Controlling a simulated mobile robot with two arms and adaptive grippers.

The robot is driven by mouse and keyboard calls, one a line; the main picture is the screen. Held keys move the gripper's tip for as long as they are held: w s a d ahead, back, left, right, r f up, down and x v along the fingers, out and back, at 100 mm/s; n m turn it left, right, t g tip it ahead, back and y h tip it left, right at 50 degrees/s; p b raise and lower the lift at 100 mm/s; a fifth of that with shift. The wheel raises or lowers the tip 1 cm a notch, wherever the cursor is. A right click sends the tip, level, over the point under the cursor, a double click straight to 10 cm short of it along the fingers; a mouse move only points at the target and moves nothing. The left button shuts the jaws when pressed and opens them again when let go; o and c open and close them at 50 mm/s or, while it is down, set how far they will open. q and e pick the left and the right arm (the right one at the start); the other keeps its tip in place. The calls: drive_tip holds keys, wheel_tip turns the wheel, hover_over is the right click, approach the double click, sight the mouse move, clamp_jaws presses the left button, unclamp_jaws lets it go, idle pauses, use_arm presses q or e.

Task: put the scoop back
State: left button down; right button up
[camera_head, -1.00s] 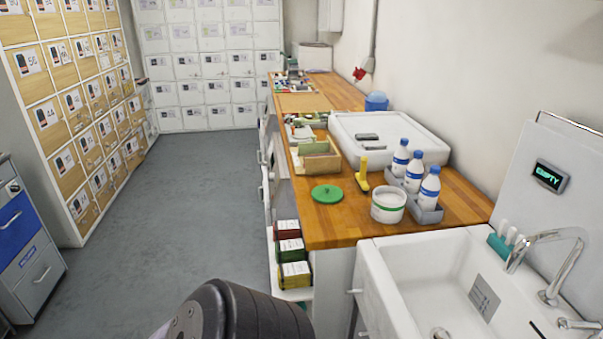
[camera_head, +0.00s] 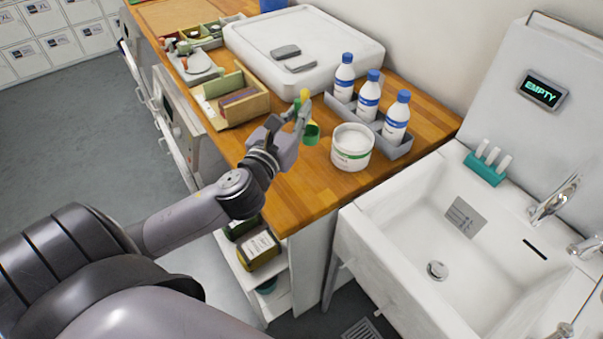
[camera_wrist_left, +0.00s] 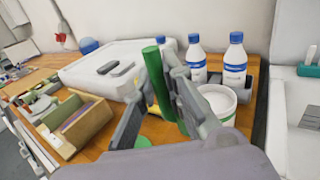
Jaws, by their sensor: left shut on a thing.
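My left gripper (camera_head: 300,112) is shut on a green bar, which I take for the handle of the scoop (camera_wrist_left: 156,80); it stands nearly upright between the fingers in the left wrist view. The scoop's bowl cannot be told apart. The gripper is above the counter, left of an open white tub (camera_head: 352,150) with a green stripe and pale contents, apart from it. The tub also shows in the wrist view (camera_wrist_left: 218,98). A green round piece (camera_head: 312,134), probably the lid, and a yellow item (camera_head: 304,95) are partly hidden by the gripper. My right gripper is out of view.
Several blue-capped bottles stand in a grey rack (camera_head: 395,147) behind the tub. A large white tray (camera_head: 350,48) and a wooden box (camera_head: 258,103) stand farther back. A sink (camera_head: 400,215) lies right of the counter (camera_head: 300,195), whose front corner is clear.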

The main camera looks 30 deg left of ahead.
use_arm(q)
drive_tip(key=shift+y, duration=0.3)
drive_tip(key=f+b, duration=0.1)
drive_tip(key=f, duration=0.5)
drive_tip(key=a+f+b, duration=0.1)
drive_tip(key=f+b, duration=0.1)
drive_tip(key=f, duration=0.3)
drive_tip(key=w+f+b, duration=0.1)
drive_tip(key=f+b, duration=0.1)
drive_tip(key=f, duration=0.4)
drive_tip(key=shift+a+f, duration=0.15)
drive_tip(key=shift+f, duration=0.2)
drive_tip(key=shift+w, duration=0.1)
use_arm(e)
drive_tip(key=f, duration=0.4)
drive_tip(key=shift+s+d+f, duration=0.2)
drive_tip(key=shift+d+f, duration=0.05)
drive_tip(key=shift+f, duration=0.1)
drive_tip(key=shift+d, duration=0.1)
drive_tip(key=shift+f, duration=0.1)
